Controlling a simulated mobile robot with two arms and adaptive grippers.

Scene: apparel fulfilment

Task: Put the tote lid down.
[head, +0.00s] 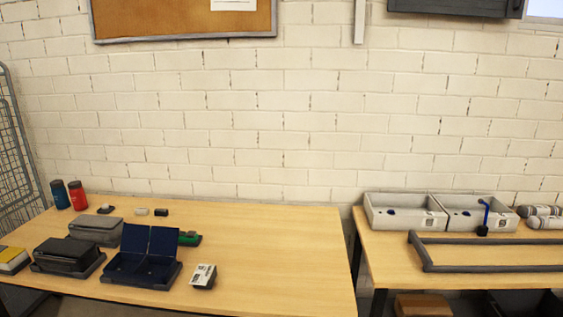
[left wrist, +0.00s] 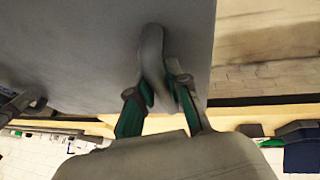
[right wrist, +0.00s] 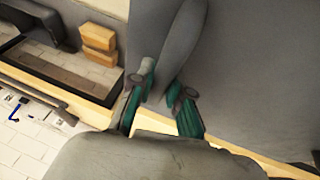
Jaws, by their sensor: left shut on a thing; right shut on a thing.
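The tote lid is a broad flat grey panel, seen in the left wrist view (left wrist: 75,45) and the right wrist view (right wrist: 255,75). It does not show in the head view. My left gripper (left wrist: 162,90) is shut on a raised grey handle (left wrist: 152,50) of the lid. My right gripper (right wrist: 164,82) is shut on another such handle (right wrist: 184,42). Neither gripper shows in the head view. The lid hides much of what lies beyond it in both wrist views, and I cannot tell whether it touches anything below.
The left table (head: 300,230) carries dark boxes, an open blue case (head: 140,282), a white-labelled box (head: 203,277) and bottles; its right part is clear. The right table (head: 380,265) holds grey bins (head: 392,226) and a dark grey frame (head: 425,255). A gap separates the tables.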

